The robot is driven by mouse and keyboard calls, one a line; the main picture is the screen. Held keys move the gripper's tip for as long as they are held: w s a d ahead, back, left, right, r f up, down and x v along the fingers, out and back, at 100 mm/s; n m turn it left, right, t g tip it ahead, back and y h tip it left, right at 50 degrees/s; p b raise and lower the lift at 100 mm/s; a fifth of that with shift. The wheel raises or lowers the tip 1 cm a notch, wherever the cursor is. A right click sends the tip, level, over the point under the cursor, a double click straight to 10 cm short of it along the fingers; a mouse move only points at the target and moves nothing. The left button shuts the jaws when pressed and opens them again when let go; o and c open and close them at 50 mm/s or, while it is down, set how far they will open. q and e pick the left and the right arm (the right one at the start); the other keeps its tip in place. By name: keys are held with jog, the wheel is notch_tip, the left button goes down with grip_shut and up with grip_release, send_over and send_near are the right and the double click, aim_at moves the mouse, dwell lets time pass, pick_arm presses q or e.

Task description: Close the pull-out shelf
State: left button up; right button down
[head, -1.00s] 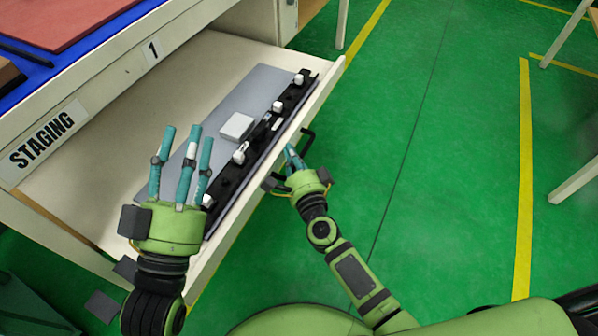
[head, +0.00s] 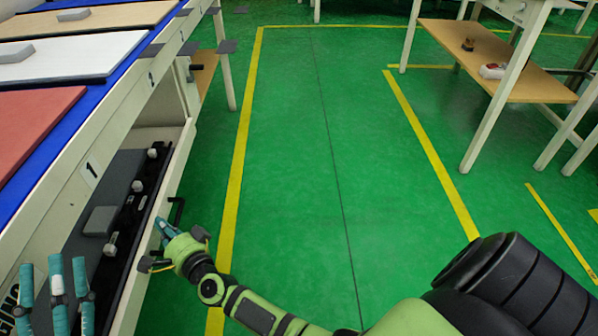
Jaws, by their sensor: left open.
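The pull-out shelf (head: 143,262) is at the left, sticking out partway from under the bench marked 1. Its pale front wall carries a black handle (head: 178,212). On the shelf lie a black rail with white clips (head: 138,186) and a grey block (head: 100,221). My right gripper (head: 163,226) is at the outer side of the front wall, by the handle; whether it touches, and whether its fingers are closed, is unclear. My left gripper (head: 56,280) is open, fingers up, over the shelf's near part at the lower left, its base cut off by the frame.
The bench top holds red (head: 30,130), white (head: 75,58) and wood-coloured boards on a blue surface (head: 118,72). Green floor with yellow lines is clear in the middle. A table with a lower wooden shelf (head: 495,70) stands at the upper right.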

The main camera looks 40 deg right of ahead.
pick_arm(q)
jog(key=shift+s+a+r+h, duration=0.1)
jog(key=shift+a+r+h, duration=0.2)
jog(key=shift+r, duration=0.05)
pick_arm(e)
jog(key=shift+w+a+f, duration=0.1)
jog(key=shift+w+a, duration=0.3)
jog(key=shift+a, duration=0.3)
